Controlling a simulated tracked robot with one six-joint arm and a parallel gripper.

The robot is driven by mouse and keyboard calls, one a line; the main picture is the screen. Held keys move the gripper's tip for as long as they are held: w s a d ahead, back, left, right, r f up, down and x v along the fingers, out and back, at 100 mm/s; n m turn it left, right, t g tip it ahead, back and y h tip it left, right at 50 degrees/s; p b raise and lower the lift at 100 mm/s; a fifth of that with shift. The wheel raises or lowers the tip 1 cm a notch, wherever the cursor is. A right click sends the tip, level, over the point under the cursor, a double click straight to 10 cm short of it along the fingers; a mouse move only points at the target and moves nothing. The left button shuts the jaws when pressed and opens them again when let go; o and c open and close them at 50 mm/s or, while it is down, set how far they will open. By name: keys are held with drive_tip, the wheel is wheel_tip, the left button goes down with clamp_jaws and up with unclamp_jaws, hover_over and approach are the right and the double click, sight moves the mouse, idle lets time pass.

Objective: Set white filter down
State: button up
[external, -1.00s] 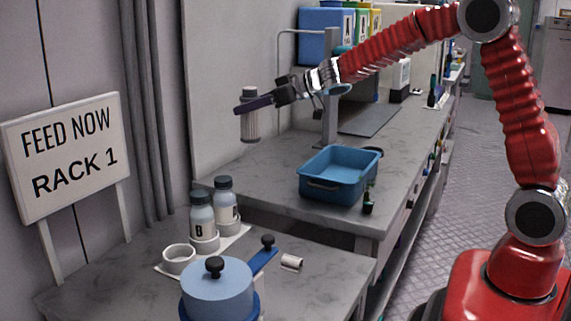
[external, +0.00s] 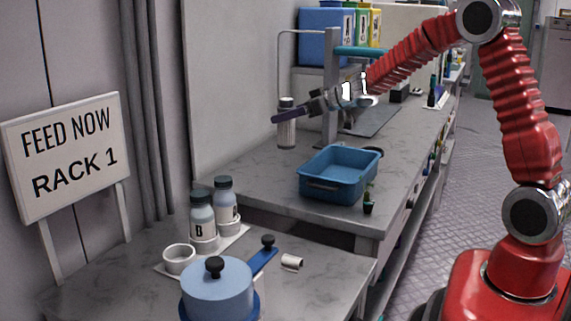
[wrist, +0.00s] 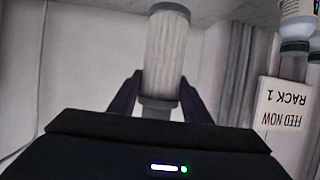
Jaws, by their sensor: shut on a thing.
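The white filter (external: 287,131) is a pale ribbed cylinder with dark grey ends. It hangs upright in my gripper (external: 287,113) near the back wall, over the rear part of the grey counter. In the external view its lower end is close to the counter top; I cannot tell whether it touches. In the wrist view the filter (wrist: 166,55) sits between the two dark fingers of my gripper (wrist: 160,97), which are shut around its dark end.
A tap stand (external: 330,95) rises just right of the filter. Bottles (external: 202,220) and a blue pot (external: 215,292) stand on the nearer table.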

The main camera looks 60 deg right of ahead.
sight(294, 144)
drive_tip(key=shift+f, duration=0.1)
drive_tip(key=shift+f, duration=3.1)
drive_tip(key=shift+f, duration=1.9)
drive_tip(key=o, duration=1.1)
drive_tip(key=shift+f, duration=0.1)
drive_tip(key=shift+s, duration=0.1)
drive_tip(key=v, duration=1.2)
